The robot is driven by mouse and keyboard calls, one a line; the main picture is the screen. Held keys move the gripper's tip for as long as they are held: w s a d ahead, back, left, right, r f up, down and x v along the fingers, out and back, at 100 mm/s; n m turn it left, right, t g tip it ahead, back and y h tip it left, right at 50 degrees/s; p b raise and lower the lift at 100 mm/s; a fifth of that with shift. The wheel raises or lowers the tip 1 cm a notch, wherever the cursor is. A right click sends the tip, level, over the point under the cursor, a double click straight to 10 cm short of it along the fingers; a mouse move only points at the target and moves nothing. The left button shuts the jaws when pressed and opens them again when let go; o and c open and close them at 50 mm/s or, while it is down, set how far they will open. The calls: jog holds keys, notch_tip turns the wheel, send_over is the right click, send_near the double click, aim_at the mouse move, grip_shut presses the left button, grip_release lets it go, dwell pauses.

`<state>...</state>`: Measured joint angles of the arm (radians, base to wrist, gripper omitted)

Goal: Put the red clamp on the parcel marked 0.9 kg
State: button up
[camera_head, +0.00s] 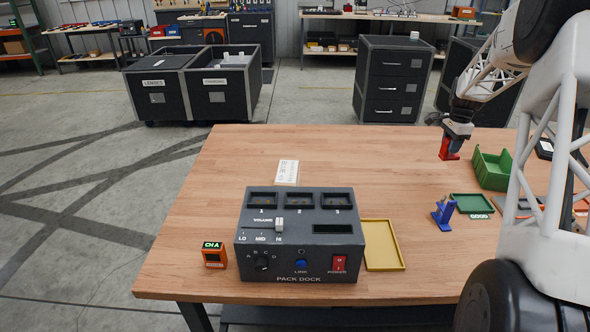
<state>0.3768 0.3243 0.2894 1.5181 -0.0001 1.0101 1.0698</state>
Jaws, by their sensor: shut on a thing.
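My gripper (456,132) is at the right of the table, over its far part. It is shut on the red clamp (449,149), which hangs below the fingers near the green bin. I cannot tell whether the clamp touches the table. No parcel with a readable 0.9 kg mark shows in this view. A blue clamp (443,212) stands on the table nearer to me, left of a small green tray.
A dark pack dock (300,262) stands at the table's front middle. Beside it are a yellow tray (382,246) and an orange display box (214,256). A white card (287,172) lies behind. A green bin (492,168) and green tray (471,204) are right. The table's far left is clear.

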jog(key=w+a+r+n, duration=0.2)
jog(key=a, duration=1.2)
notch_tip(320, 180, up, 7)
jog(key=n, duration=0.6)
send_over(285, 172)
notch_tip(285, 172, down, 6)
jog(key=shift+f, duration=0.2)
jog(key=shift+f, duration=1.75)
jog(key=shift+f, duration=0.15)
